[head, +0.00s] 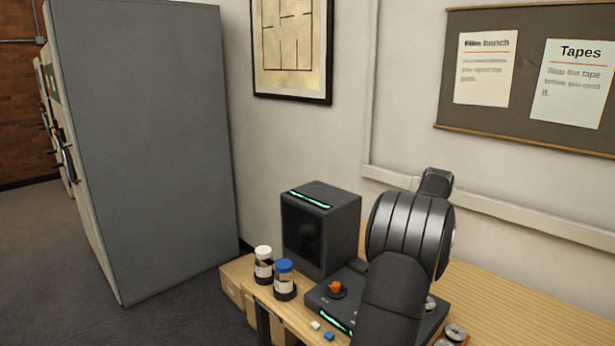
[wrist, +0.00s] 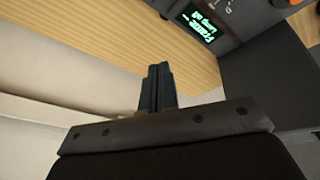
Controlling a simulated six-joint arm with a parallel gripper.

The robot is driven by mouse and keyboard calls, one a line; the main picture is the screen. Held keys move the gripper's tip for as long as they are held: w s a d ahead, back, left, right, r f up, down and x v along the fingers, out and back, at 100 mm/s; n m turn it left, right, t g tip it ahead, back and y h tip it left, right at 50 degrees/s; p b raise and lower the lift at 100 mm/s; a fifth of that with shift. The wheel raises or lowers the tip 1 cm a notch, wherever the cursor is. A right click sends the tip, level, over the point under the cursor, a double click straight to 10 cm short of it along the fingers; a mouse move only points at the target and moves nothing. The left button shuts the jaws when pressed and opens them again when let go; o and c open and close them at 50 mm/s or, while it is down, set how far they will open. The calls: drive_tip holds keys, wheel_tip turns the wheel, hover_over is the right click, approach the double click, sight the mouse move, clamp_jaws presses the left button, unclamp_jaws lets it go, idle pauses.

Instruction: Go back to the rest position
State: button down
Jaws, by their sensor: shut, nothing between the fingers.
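My gripper (wrist: 157,88) shows in the wrist view with its two dark fingers pressed together and nothing between them. It is in the air, with the wooden bench (wrist: 120,35) behind it at the upper left. In the head view my black arm rises over the bench (head: 500,300) at the right and hides part of the dark console (head: 318,298). I cannot make out the fingers in the head view. The console's lit screen (wrist: 202,22) shows in the wrist view, apart from the fingers.
A black box-shaped device (head: 320,228) stands behind the console. A white-capped jar (head: 263,263) and a blue-capped jar (head: 284,279) stand left of the console. An orange knob (head: 337,289) sticks up from it. A grey cabinet (head: 150,150) stands left. The bench's right side looks mostly clear.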

drive_tip(key=s+a+r+n, duration=0.3)
drive_tip(key=s+r+n, duration=0.5)
drive_tip(key=s+r, duration=0.1)
drive_tip(key=shift+s, duration=0.2)
drive_tip(key=shift+r, duration=0.1)
drive_tip(key=c, duration=1.9)
unclamp_jaws()
drive_tip(key=shift+a, duration=0.15)
drive_tip(key=shift+c, duration=0.2)
drive_tip(key=o, duration=1.4)
drive_tip(key=s+a+r, duration=0.1)
drive_tip(key=s, duration=0.1)
drive_tip(key=s+a+g, duration=0.1)
drive_tip(key=s+a, duration=0.1)
drive_tip(key=s+a+r+g, duration=0.1)
drive_tip(key=s+a, duration=0.1)
drive_tip(key=shift+s+a+r, duration=0.2)
drive_tip(key=shift+r, duration=0.15)
drive_tip(key=o, duration=0.4)
drive_tip(key=shift+s+a+f, duration=0.1)
drive_tip(key=shift+s+f, duration=0.1)
drive_tip(key=shift+s, duration=0.05)
drive_tip(key=shift+c, duration=0.2)
drive_tip(key=shift+o, duration=0.9)
drive_tip(key=x, duration=0.9)
drive_tip(key=shift+d+f, duration=0.2)
drive_tip(key=shift+d, duration=0.1)
